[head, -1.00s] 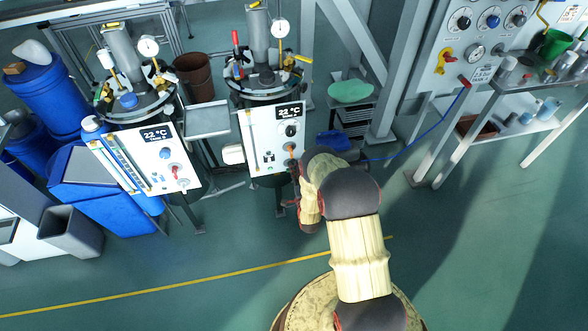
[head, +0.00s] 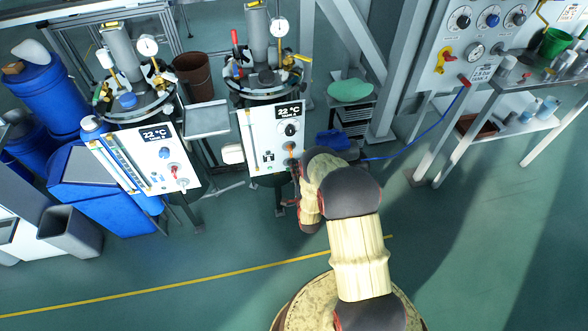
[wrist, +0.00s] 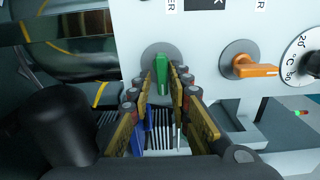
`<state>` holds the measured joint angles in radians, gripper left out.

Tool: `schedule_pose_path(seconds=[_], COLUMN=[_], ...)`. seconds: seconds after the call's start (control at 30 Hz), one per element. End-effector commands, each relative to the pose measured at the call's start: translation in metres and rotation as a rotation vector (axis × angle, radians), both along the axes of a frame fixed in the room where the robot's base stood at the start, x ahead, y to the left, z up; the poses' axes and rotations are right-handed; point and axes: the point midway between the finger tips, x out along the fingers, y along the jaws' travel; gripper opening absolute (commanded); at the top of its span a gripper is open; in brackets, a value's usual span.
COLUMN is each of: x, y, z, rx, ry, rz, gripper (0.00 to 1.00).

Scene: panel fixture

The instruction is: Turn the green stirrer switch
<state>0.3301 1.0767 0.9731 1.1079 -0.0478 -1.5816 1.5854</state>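The green switch (wrist: 161,75) sits on a round grey plate on the white panel (wrist: 205,35) in the wrist view, its handle pointing down the picture. My gripper (wrist: 162,77) is open around it, one fingertip on each side of the handle. The fingertips are very close to the handle; I cannot tell whether they touch it. In the head view my gripper (head: 294,168) is at the lower right of the middle tank's panel (head: 265,150), and the green switch is hidden there.
An orange switch (wrist: 250,68) and a black-and-white temperature dial (wrist: 305,62) are to the right of the green switch in the wrist view. Another tank panel (head: 152,172) stands left in the head view. The floor (head: 230,235) in front is clear.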

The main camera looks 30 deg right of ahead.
Motion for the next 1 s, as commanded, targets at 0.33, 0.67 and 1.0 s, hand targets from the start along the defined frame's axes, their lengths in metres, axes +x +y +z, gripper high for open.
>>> schedule_pose_path(seconds=[0.33, 0.67, 1.0], x=[0.001, -0.031, -0.094], y=[0.0, 0.009, 0.027], z=[0.002, 0.002, 0.001], rx=[-0.001, -0.001, -0.001], ry=[-0.004, -0.002, -0.002], rz=[0.002, 0.002, 0.001], gripper=[0.27, 0.27, 0.27])
